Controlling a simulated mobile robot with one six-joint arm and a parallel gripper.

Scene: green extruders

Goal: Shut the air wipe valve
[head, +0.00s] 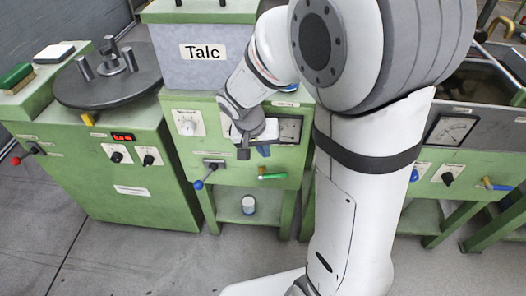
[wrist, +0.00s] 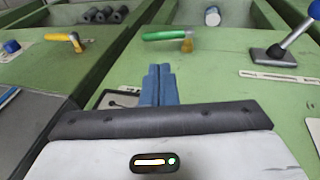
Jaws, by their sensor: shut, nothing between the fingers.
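A valve with a green lever handle (head: 272,177) is on the front of the middle green cabinet, below the gauge. In the wrist view the green handle (wrist: 165,35) lies sideways from its brass stem (wrist: 187,45), beyond my fingertips. A yellow-handled valve (wrist: 62,37) shows at the upper left of the wrist view. The labels are too small to read, so I cannot tell which is the air wipe valve. My gripper (wrist: 158,72) has blue fingers, shut together and empty. In the head view my gripper (head: 264,151) is in front of the gauge, above the green handle, apart from it.
A blue-ball lever (head: 198,185) sticks out left of the green handle; it is also in the wrist view (wrist: 308,22). A dial gauge (head: 291,129) is beside my gripper. A white-topped can (head: 248,205) stands on the shelf below. My arm hides the area to the right.

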